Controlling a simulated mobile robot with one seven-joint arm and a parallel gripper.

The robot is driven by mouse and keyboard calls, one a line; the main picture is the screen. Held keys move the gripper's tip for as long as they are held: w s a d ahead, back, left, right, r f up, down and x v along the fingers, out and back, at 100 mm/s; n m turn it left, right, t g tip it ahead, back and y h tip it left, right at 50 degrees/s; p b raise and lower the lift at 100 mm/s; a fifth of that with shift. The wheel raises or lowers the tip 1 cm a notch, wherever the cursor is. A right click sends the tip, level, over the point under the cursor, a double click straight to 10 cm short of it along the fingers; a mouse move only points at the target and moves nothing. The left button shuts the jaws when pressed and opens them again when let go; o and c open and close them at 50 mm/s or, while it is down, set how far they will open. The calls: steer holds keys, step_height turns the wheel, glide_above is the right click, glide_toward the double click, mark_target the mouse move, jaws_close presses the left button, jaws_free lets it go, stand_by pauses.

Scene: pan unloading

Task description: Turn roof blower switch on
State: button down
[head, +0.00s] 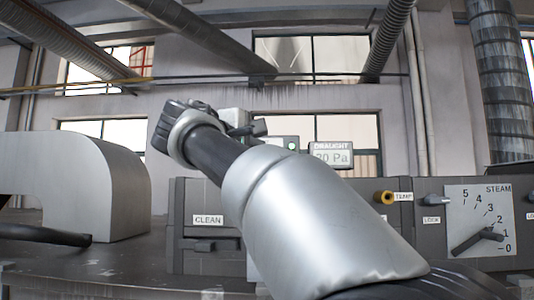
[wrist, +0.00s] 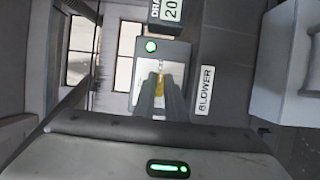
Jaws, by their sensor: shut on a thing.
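The roof blower switch (wrist: 160,78) shows as a small yellow piece on a pale plate in the wrist view. My gripper (wrist: 160,98) has its dark fingers closed around it, hiding much of its shape and its position. A green lamp (wrist: 150,46) is lit above the switch on the same box. A BLOWER label (wrist: 204,88) is beside it. In the head view, my gripper (head: 258,128) reaches right at the upper middle, and the lamp (head: 292,145) shows green past the fingers. The switch itself is hidden there by my arm.
A DRAUGHT display (head: 331,157) reads 20 Pa right of the lamp. A CLEAN drawer (head: 208,220) is below. A yellow TRAMP knob (head: 383,197) and a STEAM dial (head: 480,215) with a dark lever are at right. A large curved metal housing (head: 90,185) stands at left.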

stand_by(0.3)
steer(key=c, duration=1.8)
jaws_free()
steer(key=b+v, duration=0.2)
steer(key=v, duration=1.5)
steer(key=shift+s, duration=0.2)
steer(key=w+d+f+m+g+y, duration=0.1)
steer(key=d+f+g, duration=0.2)
steer(key=d+f, duration=0.65)
steer(key=d+f+m+g+y, duration=0.1)
steer(key=d+f+g, duration=0.2)
steer(key=d+f, duration=0.65)
steer(key=s+d+f+m+g+y, duration=0.1)
steer(key=s+f+m, duration=0.2)
steer(key=f, duration=0.7)
steer(key=s+d+f+m+g+y, duration=0.2)
steer(key=s+f+m, duration=0.2)
steer(key=s+f, duration=0.3)
steer(key=s+d+f+m+g+y, duration=0.1)
steer(key=s+f+m, duration=0.3)
steer(key=f, duration=0.9)
steer(key=shift+s+d+f+g+y, duration=0.15)
steer(key=shift+s+d+g+y, duration=0.25)
steer(key=shift+s+d+y, duration=0.5)
